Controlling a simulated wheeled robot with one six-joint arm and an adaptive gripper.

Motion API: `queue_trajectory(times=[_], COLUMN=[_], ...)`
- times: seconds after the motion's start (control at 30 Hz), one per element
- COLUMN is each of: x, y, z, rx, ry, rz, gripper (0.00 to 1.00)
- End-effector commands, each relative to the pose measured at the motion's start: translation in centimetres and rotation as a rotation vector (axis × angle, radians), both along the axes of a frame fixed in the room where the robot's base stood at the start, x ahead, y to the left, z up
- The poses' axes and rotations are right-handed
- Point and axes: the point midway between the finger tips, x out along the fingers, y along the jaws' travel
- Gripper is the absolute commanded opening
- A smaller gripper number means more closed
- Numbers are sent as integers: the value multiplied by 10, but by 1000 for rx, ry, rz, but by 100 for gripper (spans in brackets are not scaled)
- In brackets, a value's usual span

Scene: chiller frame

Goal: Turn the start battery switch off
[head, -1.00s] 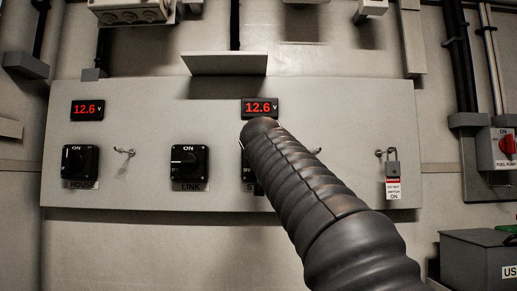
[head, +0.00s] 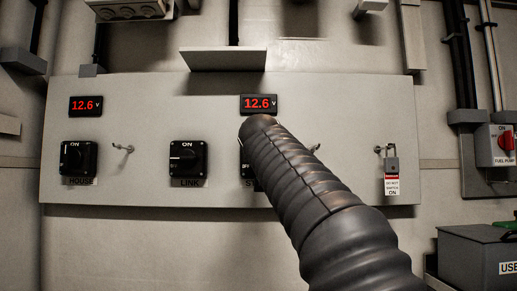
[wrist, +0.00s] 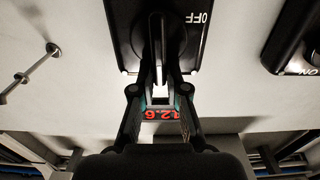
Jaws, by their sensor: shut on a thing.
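The start battery switch (wrist: 191,50) is a black square plate in the wrist view, with OFF lettered on its right side there. Its handle (wrist: 157,28) lies along the picture's vertical, with OFF off to its side. My gripper (wrist: 157,62) is shut on this handle, one finger on each side. In the head view my arm covers most of the switch and my gripper. Only the edge of the switch and part of its label show there. A red 12.6 V display (head: 259,104) sits above the switch.
The link switch (head: 187,158) and house switch (head: 78,158) are to the left on the same panel (head: 140,195). A padlock with a tag (head: 391,165) hangs at the right. A small pin (wrist: 27,73) sticks out beside the start switch. A ledge (head: 223,59) juts out above.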

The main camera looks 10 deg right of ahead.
Motion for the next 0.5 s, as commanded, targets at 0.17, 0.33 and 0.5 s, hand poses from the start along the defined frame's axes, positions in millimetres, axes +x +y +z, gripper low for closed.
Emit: queue_trajectory(times=[0.17, 0.33, 0.5], x=[1, 1, 2], y=[3, 6, 10], z=[1, 1, -1], rx=[-84, -215, -373], ry=[18, 43, 74], rz=[1, 1, 1], gripper=[0, 0, 0])
